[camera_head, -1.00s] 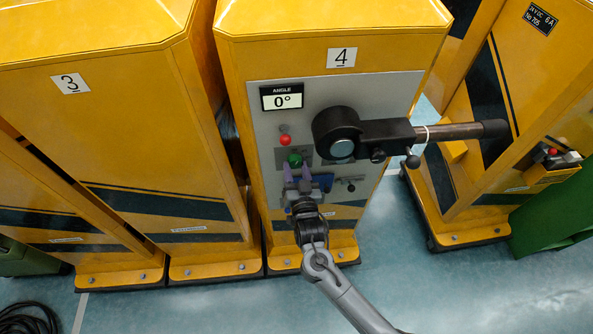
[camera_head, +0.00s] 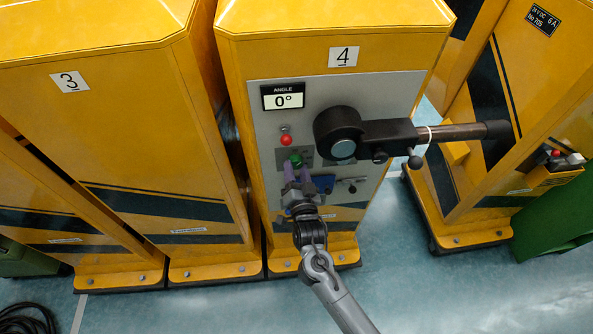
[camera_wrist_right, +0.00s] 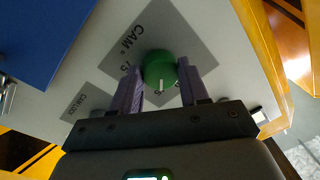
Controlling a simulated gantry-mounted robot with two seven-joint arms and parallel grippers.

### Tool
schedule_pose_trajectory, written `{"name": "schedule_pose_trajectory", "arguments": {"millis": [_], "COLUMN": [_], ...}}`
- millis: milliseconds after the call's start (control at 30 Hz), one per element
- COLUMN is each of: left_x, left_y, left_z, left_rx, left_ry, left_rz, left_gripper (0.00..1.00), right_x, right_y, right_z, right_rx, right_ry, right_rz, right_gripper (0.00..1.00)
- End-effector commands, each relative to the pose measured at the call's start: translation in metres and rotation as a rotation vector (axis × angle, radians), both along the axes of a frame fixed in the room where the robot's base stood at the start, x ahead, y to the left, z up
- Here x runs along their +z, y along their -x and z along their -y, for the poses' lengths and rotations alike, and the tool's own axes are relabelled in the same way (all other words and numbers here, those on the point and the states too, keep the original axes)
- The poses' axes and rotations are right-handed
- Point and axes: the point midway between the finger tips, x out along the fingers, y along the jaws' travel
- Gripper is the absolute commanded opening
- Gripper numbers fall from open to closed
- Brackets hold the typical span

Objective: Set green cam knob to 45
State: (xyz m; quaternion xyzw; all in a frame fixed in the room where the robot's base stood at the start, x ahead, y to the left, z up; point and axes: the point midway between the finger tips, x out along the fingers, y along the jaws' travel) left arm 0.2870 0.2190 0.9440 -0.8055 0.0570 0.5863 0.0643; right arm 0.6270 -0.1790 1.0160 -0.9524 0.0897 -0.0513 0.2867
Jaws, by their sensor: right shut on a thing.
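The green cam knob (camera_head: 296,160) sits on the grey panel of cabinet 4, below a red knob or light (camera_head: 286,141). My right gripper (camera_head: 297,173) reaches it from below, and its purple fingers are shut on it. In the right wrist view the green knob (camera_wrist_right: 160,66) lies between the two fingertips of the right gripper (camera_wrist_right: 160,76), on a grey plate marked CAM. A white mark on the knob points down toward the gripper body; the scale print there is partly hidden. The angle display (camera_head: 283,97) reads 0°. My left gripper is not in view.
A black pivot with a dark lever arm (camera_head: 390,133) juts out to the right above the knob. A blue part (camera_head: 322,184) sits just right of the gripper. Cabinet 3 (camera_head: 130,130) stands to the left. Open floor lies in front.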

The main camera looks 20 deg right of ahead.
Motion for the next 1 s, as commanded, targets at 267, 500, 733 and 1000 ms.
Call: {"name": "schedule_pose_trajectory", "arguments": {"millis": [267,500,733,1000], "left_x": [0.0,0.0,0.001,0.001], "left_y": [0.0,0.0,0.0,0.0], "left_z": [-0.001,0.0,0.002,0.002], "left_rx": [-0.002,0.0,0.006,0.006], "left_ry": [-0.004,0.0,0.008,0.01], "left_rz": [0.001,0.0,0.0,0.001], "left_gripper": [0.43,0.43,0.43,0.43], "right_x": [-0.001,0.0,-0.001,-0.004], "right_y": [0.0,0.0,0.008,0.049], "right_z": [0.0,0.0,-0.002,-0.01], "right_rx": [0.0,0.001,0.001,0.001], "right_ry": [0.001,0.001,0.001,-0.001], "right_rz": [-0.002,-0.001,-0.002,-0.004], "right_gripper": [0.64,0.7,0.7,0.7]}}
